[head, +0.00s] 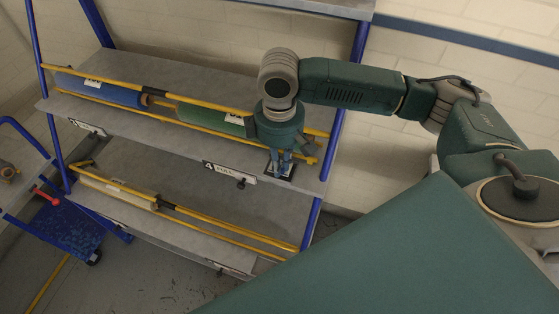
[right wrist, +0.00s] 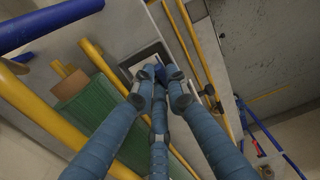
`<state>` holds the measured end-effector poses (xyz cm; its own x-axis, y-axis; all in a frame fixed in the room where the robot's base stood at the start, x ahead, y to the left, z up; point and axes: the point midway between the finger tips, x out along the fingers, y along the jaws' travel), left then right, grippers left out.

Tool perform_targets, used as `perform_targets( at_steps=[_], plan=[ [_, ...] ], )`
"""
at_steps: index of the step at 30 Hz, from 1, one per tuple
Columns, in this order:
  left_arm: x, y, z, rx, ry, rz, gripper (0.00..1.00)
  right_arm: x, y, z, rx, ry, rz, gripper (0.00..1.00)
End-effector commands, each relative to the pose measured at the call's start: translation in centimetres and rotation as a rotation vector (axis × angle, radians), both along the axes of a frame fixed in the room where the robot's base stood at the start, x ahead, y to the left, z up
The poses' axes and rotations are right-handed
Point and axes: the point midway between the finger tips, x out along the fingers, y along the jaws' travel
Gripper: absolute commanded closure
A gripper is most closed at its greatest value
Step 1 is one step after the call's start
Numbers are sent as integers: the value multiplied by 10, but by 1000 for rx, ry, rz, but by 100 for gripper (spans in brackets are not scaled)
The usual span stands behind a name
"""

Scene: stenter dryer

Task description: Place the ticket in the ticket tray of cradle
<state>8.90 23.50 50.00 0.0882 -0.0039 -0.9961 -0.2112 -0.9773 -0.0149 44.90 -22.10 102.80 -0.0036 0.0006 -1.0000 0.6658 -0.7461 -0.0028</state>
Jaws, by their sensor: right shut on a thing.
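My right gripper (head: 283,159) points down at the right end of the upper shelf, over a small dark-framed ticket tray (head: 291,174). In the right wrist view its blue fingers (right wrist: 158,84) close together at the tray, which shows as a dark frame with a pale inside (right wrist: 134,62). The gripper is shut on the ticket, which is mostly hidden by the fingers. I cannot tell whether the ticket touches the tray floor. A green roll (head: 213,119) lies in the cradle to the left of the gripper; it also shows in the right wrist view (right wrist: 98,108). My left gripper is not in view.
The blue-framed rack has yellow rails (head: 222,92). A blue roll (head: 98,90) lies at the upper left and a pale roll (head: 118,192) on the lower shelf. A number 4 label (head: 230,173) is on the shelf edge. A blue cart (head: 62,228) stands at the left.

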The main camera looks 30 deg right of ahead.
Motion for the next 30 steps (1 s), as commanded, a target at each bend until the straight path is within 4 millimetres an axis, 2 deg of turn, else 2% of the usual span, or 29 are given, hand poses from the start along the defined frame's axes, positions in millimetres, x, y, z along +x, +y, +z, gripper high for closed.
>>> perform_targets(
  at_steps=[11, 12, 14, 25, 30],
  plan=[
    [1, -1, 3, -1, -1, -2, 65, -1, 0, -9, -1, 1, 1, 100],
    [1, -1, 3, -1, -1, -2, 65, -1, 0, -9, -1, 1, 1, 79],
    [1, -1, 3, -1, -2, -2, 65, -1, 0, -10, -1, 3, 1, 68],
    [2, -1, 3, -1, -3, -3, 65, -1, -1, -10, -3, 4, 0, 68],
    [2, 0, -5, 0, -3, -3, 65, 1, -1, 3, -3, -3, 0, 68]
  ],
)
